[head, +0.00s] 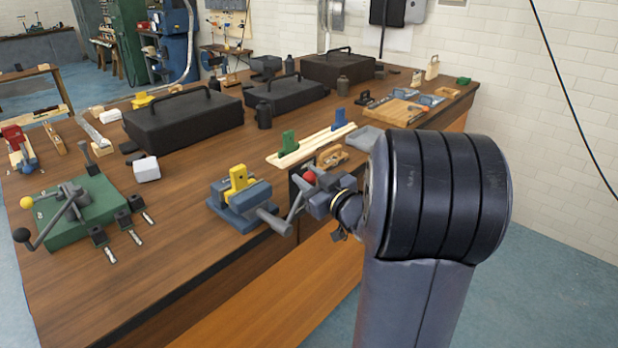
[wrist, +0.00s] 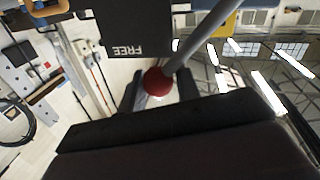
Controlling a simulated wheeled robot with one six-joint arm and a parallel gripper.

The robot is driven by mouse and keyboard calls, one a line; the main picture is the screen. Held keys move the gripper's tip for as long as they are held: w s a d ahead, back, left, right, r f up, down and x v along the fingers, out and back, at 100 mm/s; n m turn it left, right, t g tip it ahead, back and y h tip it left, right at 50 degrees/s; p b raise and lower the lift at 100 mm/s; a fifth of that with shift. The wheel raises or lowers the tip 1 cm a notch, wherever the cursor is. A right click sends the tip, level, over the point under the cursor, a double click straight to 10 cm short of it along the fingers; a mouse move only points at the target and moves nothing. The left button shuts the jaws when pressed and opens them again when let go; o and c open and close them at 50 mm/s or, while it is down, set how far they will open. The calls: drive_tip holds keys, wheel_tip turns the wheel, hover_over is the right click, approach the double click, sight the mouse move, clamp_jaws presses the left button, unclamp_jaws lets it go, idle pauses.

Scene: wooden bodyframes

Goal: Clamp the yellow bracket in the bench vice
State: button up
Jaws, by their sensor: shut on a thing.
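The blue bench vice (head: 240,212) stands at the front edge of the bench. The yellow bracket (head: 238,178) stands upright between its jaws; I cannot tell whether the jaws touch it. A grey handle rod runs from the vice screw to a red ball knob (head: 309,177), which also shows in the wrist view (wrist: 158,82). My gripper (head: 312,182) is at the handle end, in front of the bench edge, with its fingers on either side of the red knob, shut on it. My arm hides part of the bench to the right.
A green fixture plate (head: 95,210) with levers is on the left of the wooden bench. Black cases (head: 185,120) stand behind. A pale rail with green and blue brackets (head: 312,146) lies beyond the vice. A dark plate reading FREE (wrist: 125,28) is beside the handle.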

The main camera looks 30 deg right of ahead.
drive_tip(key=shift+d+f, duration=0.1)
drive_tip(key=shift+d, duration=0.05)
clamp_jaws()
drive_tip(key=shift+w+d+f+m+p, duration=0.2)
drive_tip(key=shift+d+f+m+p, duration=0.4)
drive_tip(key=shift+m+p, duration=0.35)
drive_tip(key=shift+w+d+f+m+g+y+p, duration=0.15)
drive_tip(key=shift+d+f+m+g+y+p, duration=0.25)
drive_tip(key=shift+f+m+p, duration=1.2)
drive_tip(key=shift+w+d+f+m+g+y+p, duration=0.1)
drive_tip(key=shift+d+f+m+g+y+p, duration=0.35)
drive_tip(key=shift+f+m, duration=2.05)
drive_tip(key=shift+w+d+f+m+g+y+p, duration=0.15)
drive_tip(key=shift+f+m+g+p, duration=0.3)
drive_tip(key=shift+f+m+p, duration=1.65)
drive_tip(key=shift+f+n+b, duration=0.7)
drive_tip(key=shift+n, duration=0.05)
